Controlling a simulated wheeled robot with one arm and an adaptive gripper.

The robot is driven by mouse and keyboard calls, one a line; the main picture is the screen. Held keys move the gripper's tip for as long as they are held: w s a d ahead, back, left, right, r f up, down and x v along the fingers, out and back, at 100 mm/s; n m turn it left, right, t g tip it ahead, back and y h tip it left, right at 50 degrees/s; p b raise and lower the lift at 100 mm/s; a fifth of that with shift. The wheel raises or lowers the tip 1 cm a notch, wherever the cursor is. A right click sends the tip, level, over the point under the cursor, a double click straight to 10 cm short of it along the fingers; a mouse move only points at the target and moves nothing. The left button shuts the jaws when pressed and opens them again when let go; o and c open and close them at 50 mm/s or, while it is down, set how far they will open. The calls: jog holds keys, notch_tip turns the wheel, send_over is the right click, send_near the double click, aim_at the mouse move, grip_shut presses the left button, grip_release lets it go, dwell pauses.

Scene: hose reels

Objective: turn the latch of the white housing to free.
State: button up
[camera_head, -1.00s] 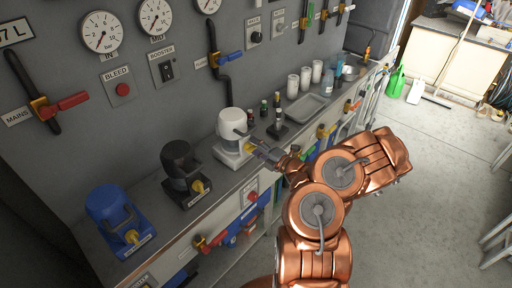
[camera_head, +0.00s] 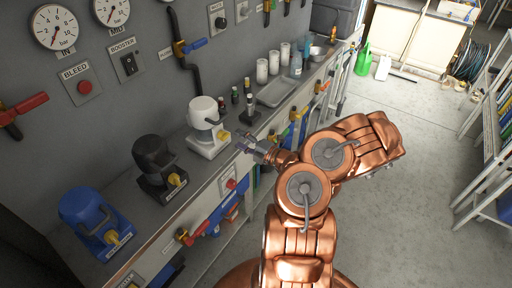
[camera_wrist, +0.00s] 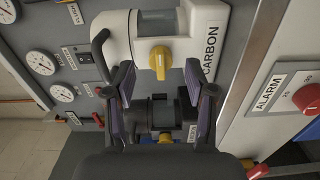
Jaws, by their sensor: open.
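The white housing (camera_head: 203,112) stands on the bench ledge, its rounded head on a pale base. In the wrist view the white housing (camera_wrist: 188,22) carries the word CARBON and appears turned sideways. Its yellow latch (camera_head: 224,135) faces the aisle. In the wrist view the latch (camera_wrist: 160,60) is a knob with its grip running up and down the picture, across the sideways lettering. My gripper (camera_head: 241,140) is open and empty in front of the latch, with a small gap between. In the wrist view my gripper (camera_wrist: 159,78) has its fingers spread, the latch just above their tips.
The black housing (camera_head: 155,160) and blue housing (camera_head: 90,215) stand nearer on the ledge. Small bottles (camera_head: 248,103) and a grey tray (camera_head: 276,92) lie beyond. A red ALARM knob (camera_wrist: 308,98) is on the bench front.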

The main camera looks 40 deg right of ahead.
jog(key=v, duration=0.6)
jog(key=shift+s, duration=0.15)
dwell(0.6)
jog(key=w+a+r+n+g+y, duration=0.1)
jog(key=a+r+n+g+y, duration=0.5)
jog(key=a+n, duration=0.5)
jog(key=a+r+n+g+y, duration=0.35)
jog(key=a+r+n, duration=0.45)
jog(key=a, duration=0.5)
jog(key=s+a+r+n+g, duration=0.1)
jog(key=s+a+n+g, duration=0.35)
jog(key=a+n, duration=0.35)
jog(key=s+a+n+g+h, duration=0.3)
jog(key=s+n, duration=0.4)
jog(key=s+a+n+g+h, duration=0.2)
jog(key=s+n+g, duration=0.1)
jog(key=s+n, duration=0.35)
jog(key=s+d+r+n+h, duration=0.3)
jog(key=s+d+n+h, duration=0.5)
jog(key=n, duration=0.3)
jog(key=shift+s+d+t, duration=0.3)
jog(key=shift+s, duration=0.35)
